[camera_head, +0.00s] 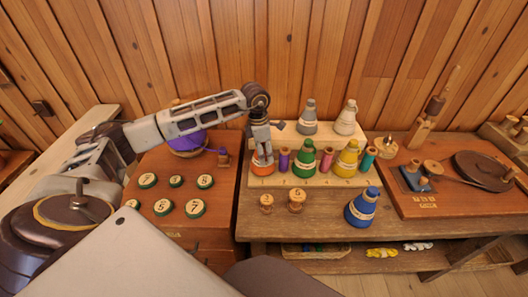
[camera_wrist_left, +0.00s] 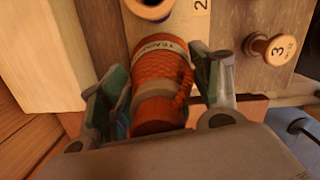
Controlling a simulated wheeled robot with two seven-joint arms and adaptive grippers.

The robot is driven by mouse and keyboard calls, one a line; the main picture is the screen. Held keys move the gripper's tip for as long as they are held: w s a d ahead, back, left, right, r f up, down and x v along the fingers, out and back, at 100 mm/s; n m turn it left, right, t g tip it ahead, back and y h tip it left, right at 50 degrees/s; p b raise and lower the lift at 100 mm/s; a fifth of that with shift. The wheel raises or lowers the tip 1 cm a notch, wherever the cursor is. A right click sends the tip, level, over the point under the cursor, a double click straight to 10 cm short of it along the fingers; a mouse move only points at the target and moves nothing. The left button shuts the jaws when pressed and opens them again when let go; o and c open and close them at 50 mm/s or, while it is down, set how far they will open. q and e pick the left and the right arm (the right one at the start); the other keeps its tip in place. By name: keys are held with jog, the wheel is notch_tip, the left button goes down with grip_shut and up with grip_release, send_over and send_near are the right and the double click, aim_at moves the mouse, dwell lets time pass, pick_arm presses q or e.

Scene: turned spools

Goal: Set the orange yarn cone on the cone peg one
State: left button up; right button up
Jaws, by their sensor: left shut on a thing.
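The orange yarn cone (camera_head: 263,169) is at the left end of the front row of the pale stepped rack (camera_head: 322,180). My left gripper (camera_head: 262,152) comes down on it from above. In the left wrist view its two fingers (camera_wrist_left: 159,68) stand on either side of the orange cone (camera_wrist_left: 158,75), which has a paper band with lettering. The gripper is shut on it. Cone peg one does not show; the cone and gripper cover that end of the rack. I cannot tell whether the cone's base touches the rack. My right gripper is out of view.
Beside it stand a purple spool (camera_head: 284,158), green cone (camera_head: 304,160) and yellow cone (camera_head: 348,159). Grey (camera_head: 309,118) and white (camera_head: 345,119) cones stand behind. A blue cone (camera_head: 361,208) and small wooden spools (camera_head: 296,201) stand in front. A purple thing (camera_head: 187,143) is left.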

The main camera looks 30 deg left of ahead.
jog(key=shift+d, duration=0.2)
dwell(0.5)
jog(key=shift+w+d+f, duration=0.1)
pick_arm(q)
jog(key=shift+f+b, duration=0.5)
jog(key=shift+f, duration=0.05)
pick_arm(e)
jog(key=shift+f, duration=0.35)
pick_arm(q)
jog(key=o, duration=1)
jog(key=shift+o, duration=0.2)
jog(key=shift+s+a+r+p, duration=0.15)
jog(key=shift+r+p, duration=0.85)
jog(key=shift+r, duration=0.85)
jog(key=shift+s+a+r+p, duration=0.2)
jog(key=shift+r+p, duration=0.8)
jog(key=shift+r, duration=0.8)
jog(key=shift+s+a+r+p, duration=0.15)
jog(key=shift+r+p, duration=0.85)
jog(key=shift+r, duration=0.85)
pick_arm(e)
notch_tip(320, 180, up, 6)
pick_arm(q)
jog(key=shift+f, duration=0.1)
